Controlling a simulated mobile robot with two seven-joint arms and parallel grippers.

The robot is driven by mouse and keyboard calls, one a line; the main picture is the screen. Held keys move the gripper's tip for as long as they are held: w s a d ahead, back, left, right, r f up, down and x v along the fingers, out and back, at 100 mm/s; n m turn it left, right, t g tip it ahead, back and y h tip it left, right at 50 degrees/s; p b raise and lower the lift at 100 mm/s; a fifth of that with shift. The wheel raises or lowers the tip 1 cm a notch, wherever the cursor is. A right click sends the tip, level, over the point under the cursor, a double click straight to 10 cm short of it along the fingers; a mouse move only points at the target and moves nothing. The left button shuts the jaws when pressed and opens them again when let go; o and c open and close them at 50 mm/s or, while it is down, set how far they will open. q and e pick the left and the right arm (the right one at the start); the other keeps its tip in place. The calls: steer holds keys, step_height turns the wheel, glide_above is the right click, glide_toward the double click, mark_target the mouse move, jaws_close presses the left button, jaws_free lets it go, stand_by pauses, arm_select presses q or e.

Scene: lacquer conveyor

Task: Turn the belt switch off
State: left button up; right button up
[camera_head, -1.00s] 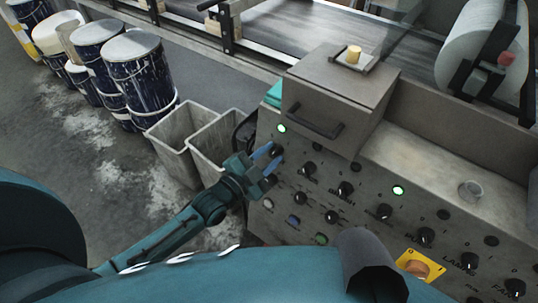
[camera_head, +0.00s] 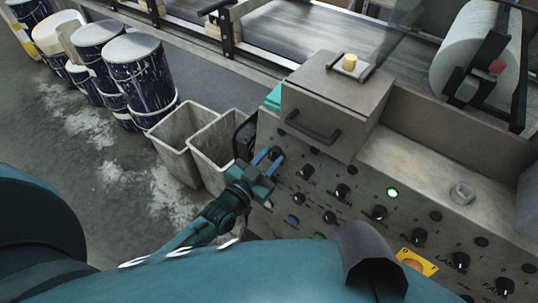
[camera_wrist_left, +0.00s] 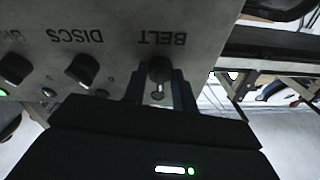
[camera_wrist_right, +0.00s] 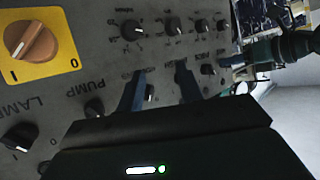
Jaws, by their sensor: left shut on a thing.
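The belt switch is a small black knob (camera_wrist_left: 160,69) under an upside-down BELT label in the left wrist view. In the head view it sits at the upper left of the grey control panel (camera_head: 330,172). My left gripper (camera_head: 267,157) reaches it from the left and is shut on it, one blue finger on each side. Its fingers also show around the knob in the left wrist view (camera_wrist_left: 159,88). The fingers partly hide the knob, and its exact angle is hard to tell. My right gripper (camera_wrist_right: 161,82) is open and empty, facing the panel.
Other black knobs, such as DISCS (camera_wrist_left: 82,69), stand close by. A green lamp (camera_head: 392,192) is lit on the panel. An orange knob on a yellow plate (camera_wrist_right: 30,43) is near my right gripper. Grey bins (camera_head: 178,135) stand left of the panel.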

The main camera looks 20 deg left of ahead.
arm_select(q)
steer(key=shift+r+n+y+p, duration=0.15)
steer(key=shift+n+y+p, duration=0.2)
steer(key=shift+n, duration=0.75)
steer(key=n+y+p, duration=0.1)
steer(key=n, duration=0.2)
steer(key=shift+d, duration=0.1)
steer(key=shift+n, duration=0.4)
arm_select(e)
steer(key=shift+s+d+r+n, duration=0.1)
steer(key=shift+d+r+n, duration=0.15)
steer(key=shift+r, duration=0.4)
arm_select(q)
steer(key=shift+n, duration=0.3)
arm_select(e)
steer(key=shift+f, duration=0.1)
arm_select(q)
steer(key=o, duration=0.7)
steer(key=shift+o, duration=1.3)
arm_select(e)
steer(key=shift+r, duration=0.2)
arm_select(q)
steer(key=shift+s, duration=0.15)
